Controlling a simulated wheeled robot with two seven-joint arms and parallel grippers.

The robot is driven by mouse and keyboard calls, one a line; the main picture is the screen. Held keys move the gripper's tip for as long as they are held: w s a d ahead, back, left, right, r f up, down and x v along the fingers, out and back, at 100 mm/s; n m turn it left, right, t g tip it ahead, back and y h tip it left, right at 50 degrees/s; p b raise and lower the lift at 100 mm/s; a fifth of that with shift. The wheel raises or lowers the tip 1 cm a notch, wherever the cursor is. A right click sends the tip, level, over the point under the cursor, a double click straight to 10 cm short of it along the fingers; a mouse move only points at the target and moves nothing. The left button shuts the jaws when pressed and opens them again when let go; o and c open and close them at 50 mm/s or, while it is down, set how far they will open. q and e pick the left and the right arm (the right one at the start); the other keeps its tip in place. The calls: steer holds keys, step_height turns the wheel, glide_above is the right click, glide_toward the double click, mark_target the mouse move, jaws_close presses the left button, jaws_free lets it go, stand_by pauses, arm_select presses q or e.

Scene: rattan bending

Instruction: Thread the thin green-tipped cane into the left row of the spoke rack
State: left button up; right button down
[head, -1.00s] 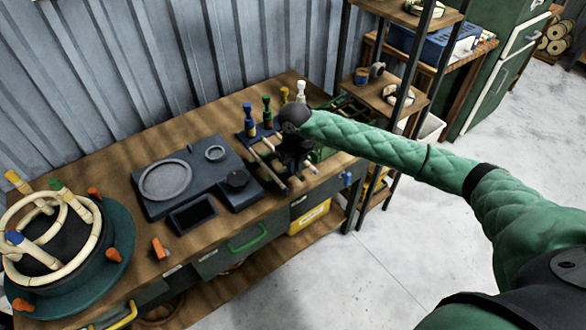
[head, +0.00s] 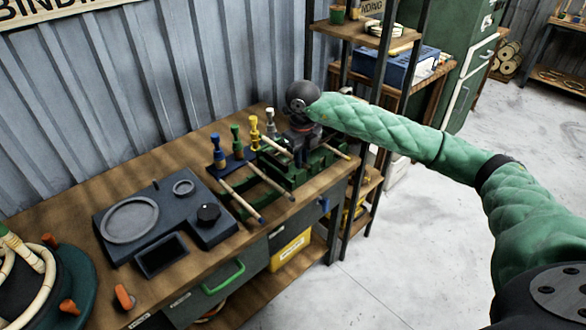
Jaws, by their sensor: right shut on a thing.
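My right gripper (head: 303,135) is at the green rack with upright slots (head: 300,171), on the right end of the bench. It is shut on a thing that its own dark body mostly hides. No green tip can be made out on any cane. A blue-tipped cane (head: 242,202) and a second pale cane (head: 275,182) lie slanting at the rack's left side. I cannot tell the rack's rows apart clearly. My left gripper is out of view.
Blue (head: 217,155), green (head: 236,142) and yellow (head: 254,133) bottle-shaped pieces stand behind the canes. A dark block with round recesses (head: 160,225) lies left of them. A shelf unit (head: 360,33) stands behind the bench's right end.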

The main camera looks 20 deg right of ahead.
steer(key=shift+d+r, duration=0.1)
steer(key=shift+d, duration=0.1)
steer(key=shift+r, duration=0.45)
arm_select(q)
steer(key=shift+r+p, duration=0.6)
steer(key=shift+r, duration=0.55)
arm_select(e)
steer(key=shift+r, duration=2.1)
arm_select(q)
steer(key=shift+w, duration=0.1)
